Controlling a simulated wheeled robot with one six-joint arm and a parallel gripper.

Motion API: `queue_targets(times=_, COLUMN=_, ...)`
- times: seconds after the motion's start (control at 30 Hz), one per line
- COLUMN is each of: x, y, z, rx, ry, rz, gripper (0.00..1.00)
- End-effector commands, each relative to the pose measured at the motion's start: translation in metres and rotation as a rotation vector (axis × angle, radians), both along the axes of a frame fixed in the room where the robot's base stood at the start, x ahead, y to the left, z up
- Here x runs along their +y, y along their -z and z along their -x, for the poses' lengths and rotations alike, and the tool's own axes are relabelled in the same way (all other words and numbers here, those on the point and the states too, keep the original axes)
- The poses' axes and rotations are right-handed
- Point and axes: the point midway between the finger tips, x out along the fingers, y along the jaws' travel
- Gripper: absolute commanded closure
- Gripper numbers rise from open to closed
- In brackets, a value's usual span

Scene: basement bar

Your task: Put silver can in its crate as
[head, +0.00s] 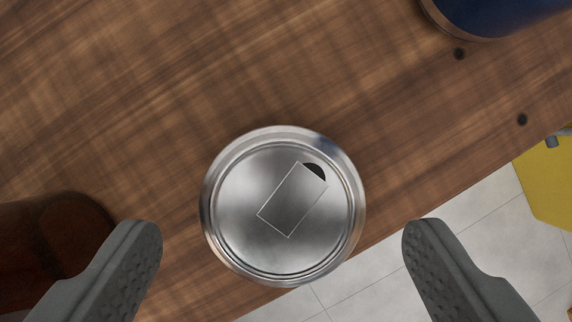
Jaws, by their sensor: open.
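The silver can (238,195) stands upright on a wooden surface, seen from straight above with its round lid and a dark opening. It sits close to the surface's edge. My gripper (283,245) is open, with one grey finger on each side of the can in the picture. Both fingers are apart from the can, with a clear gap on the left and on the right. The height of the fingers relative to the can is hard to tell. No crate is in view.
The wooden surface (230,60) ends along a diagonal edge at the lower right, above a pale tiled floor (440,225). A dark brown round object (50,245) is close by the left finger. A blue object (495,12) stands at the top right. Something yellow (550,180) is at the right.

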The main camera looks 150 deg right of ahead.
Motion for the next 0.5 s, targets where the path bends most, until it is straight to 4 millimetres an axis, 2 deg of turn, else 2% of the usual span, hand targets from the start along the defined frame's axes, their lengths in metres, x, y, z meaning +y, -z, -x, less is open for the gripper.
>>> queue_targets(times=0.2, x=0.003, y=0.018, z=-0.007, rx=0.000, ry=0.000, rz=0.000, gripper=0.20)
queue_targets(times=0.5, x=0.003, y=0.020, z=-0.008, rx=-0.001, ry=0.000, rz=0.000, gripper=0.20)
